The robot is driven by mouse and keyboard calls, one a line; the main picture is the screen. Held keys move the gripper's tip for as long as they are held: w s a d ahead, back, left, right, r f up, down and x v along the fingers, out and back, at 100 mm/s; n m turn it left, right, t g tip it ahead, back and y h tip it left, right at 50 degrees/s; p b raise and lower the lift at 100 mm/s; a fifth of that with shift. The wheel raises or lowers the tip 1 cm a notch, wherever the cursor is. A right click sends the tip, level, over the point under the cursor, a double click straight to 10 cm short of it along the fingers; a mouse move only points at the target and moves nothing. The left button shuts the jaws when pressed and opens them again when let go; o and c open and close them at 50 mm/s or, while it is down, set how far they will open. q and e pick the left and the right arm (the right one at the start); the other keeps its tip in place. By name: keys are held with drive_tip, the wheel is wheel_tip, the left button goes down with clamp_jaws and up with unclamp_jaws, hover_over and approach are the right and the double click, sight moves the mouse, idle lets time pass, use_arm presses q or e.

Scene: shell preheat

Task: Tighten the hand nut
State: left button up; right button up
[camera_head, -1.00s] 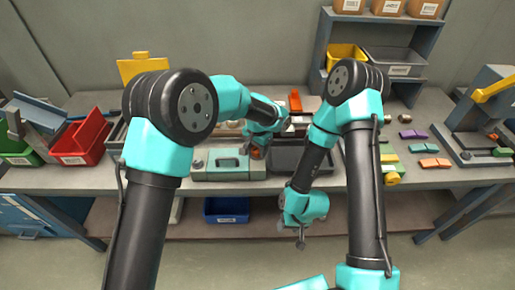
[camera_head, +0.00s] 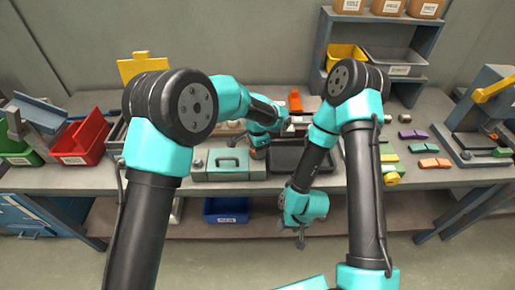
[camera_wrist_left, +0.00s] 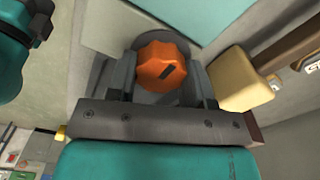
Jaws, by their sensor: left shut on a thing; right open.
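The hand nut (camera_wrist_left: 163,68) is an orange, lobed knob with a dark slot mark on its face. It sits in front of a round grey part in the left wrist view. My left gripper (camera_wrist_left: 163,76) has one finger on each side of the nut and is shut on it. In the head view the left gripper (camera_head: 257,148) is at the bench, just right of the green case; the wrist largely hides the nut there. My right gripper (camera_head: 300,238) hangs below the bench's front edge, open and empty, small in the picture.
A green case (camera_head: 222,163) and a dark tray (camera_head: 302,157) flank the left gripper. Red bin (camera_head: 82,137) stands at left, a shelf with bins (camera_head: 398,62) at back right. Coloured blocks (camera_head: 412,134) lie on the right. A blue bin (camera_head: 226,210) is below.

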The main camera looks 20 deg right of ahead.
use_arm(q)
drive_tip(key=o, duration=0.9)
drive_tip(key=shift+r, duration=0.15)
wheel_tip(320, 180, up, 17)
drive_tip(key=shift+r, duration=0.1)
idle(0.5)
